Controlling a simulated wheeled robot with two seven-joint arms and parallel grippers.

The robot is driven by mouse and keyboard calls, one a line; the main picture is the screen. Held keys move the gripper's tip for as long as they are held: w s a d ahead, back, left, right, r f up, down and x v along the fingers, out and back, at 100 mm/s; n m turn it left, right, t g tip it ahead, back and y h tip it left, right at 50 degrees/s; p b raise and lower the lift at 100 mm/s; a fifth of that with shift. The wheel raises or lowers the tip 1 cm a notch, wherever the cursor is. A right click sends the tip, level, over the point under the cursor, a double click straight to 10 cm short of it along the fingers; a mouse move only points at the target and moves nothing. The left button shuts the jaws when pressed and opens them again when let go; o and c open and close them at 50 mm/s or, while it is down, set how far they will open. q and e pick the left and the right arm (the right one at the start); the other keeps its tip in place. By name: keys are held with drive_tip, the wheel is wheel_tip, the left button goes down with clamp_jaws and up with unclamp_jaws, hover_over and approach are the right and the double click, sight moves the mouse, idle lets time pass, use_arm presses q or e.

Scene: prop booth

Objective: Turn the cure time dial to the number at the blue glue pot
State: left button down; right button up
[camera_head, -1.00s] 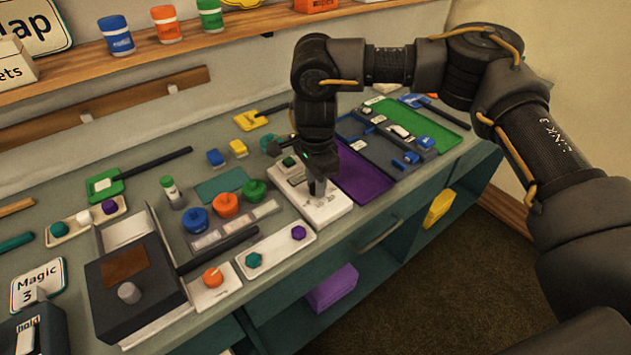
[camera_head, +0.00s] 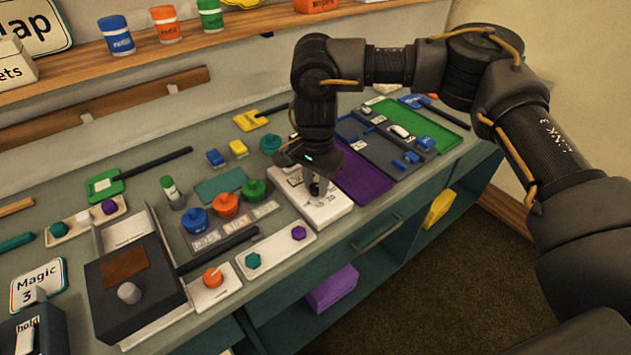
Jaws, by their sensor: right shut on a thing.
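My right gripper (camera_head: 318,187) points down over a white box (camera_head: 328,212) near the counter's front edge. It is shut on the dial knob on top of this box; the knob is mostly hidden by the fingers, and small dark marks show on the box face. The blue glue pot (camera_head: 195,221) stands left of it, in a row with an orange pot (camera_head: 225,204) and a green pot (camera_head: 253,190). A pale number strip (camera_head: 236,228) lies in front of the pots; its digits are too small to read. My left gripper is not in view.
A white plate with green and purple knobs (camera_head: 274,253) and an orange dial (camera_head: 213,278) lie left of the white box. A purple tray (camera_head: 362,181) lies to its right. A dark box (camera_head: 135,285) stands at front left. Jars (camera_head: 116,37) stand on the shelf.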

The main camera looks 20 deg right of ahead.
sight(316, 186)
drive_tip(key=o, duration=1)
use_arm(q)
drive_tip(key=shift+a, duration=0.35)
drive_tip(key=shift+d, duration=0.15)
use_arm(e)
drive_tip(key=shift+r, duration=0.1)
drive_tip(key=shift+r, duration=0.3)
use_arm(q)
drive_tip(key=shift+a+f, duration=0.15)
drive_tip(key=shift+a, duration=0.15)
use_arm(e)
wheel_tip(316, 186, up, 10)
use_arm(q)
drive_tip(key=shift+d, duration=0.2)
